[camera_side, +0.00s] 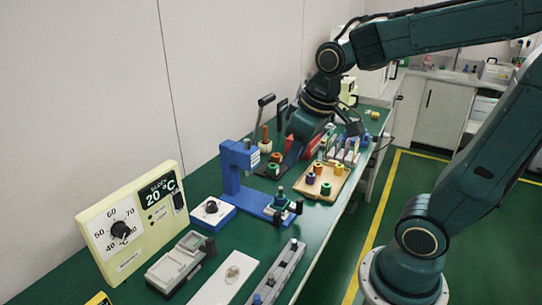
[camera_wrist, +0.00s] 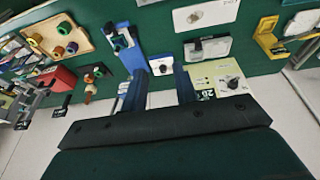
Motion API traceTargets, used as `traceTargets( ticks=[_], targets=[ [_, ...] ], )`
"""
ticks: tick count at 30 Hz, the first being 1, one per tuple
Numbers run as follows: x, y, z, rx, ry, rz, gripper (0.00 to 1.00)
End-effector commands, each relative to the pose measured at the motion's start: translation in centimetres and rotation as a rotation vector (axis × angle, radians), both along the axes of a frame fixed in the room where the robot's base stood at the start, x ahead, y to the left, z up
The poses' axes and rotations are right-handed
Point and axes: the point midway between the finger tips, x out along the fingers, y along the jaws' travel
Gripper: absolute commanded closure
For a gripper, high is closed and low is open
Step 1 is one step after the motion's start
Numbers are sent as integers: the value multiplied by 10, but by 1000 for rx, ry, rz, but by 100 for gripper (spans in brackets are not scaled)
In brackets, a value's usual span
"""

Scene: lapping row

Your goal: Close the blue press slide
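The blue press (camera_side: 238,172) stands on the green bench in the side view, with an upright frame and a low arm reaching toward the bench's front edge. My gripper (camera_side: 292,153) is behind the press in the side view. In the wrist view its two fingers (camera_wrist: 160,73) are apart with nothing held between them.
A wooden tray (camera_side: 329,193) of coloured spools lies right of the press. A blue-and-white dial box (camera_side: 212,213) stands left of it, near a cream temperature panel (camera_side: 130,222). A grey rail fixture (camera_side: 277,275) and white plate (camera_side: 222,284) lie in front.

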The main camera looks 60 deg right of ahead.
Motion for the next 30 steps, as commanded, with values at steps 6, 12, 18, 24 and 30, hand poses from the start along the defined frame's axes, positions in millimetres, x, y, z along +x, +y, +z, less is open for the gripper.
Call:
traceTargets(
  ticks=[6,12,18,24,30],
  targets=[
    [32,-21,-25,-2,79,-5,71],
    [58,-42,-53,1,144,-6,71],
    [79,-65,-87,11,208,-5,71],
    [94,-88,-126,26,268,-3,71],
    [101,-102,-153,38,305,-1,71]
  ],
)
